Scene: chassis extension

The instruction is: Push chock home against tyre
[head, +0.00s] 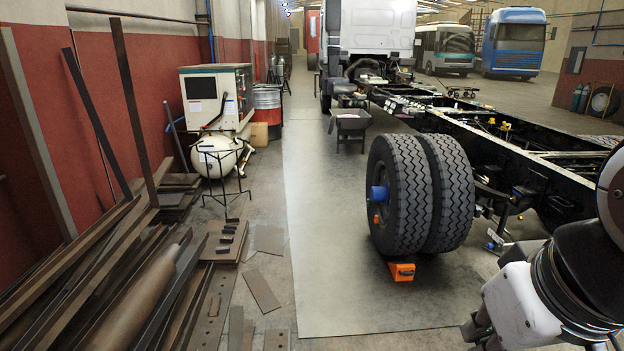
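The orange chock (402,271) lies on the floor at the foot of the dual tyres (400,200), at their near side. It looks very close to the tread, but I cannot tell whether it touches. The tyres stand upright on the truck chassis, with a blue hub (378,193) on the left face. My arm comes in at the lower right. My gripper (477,329) shows only as dark parts near the bottom edge, to the right of and nearer than the chock, apart from it. Its fingers are not clear.
The long black chassis frame (500,130) runs back to a white cab (372,27). Steel bars and plates (120,270) are piled at left, near a compressor (217,155). The pale floor strip (335,290) left of the chock is clear.

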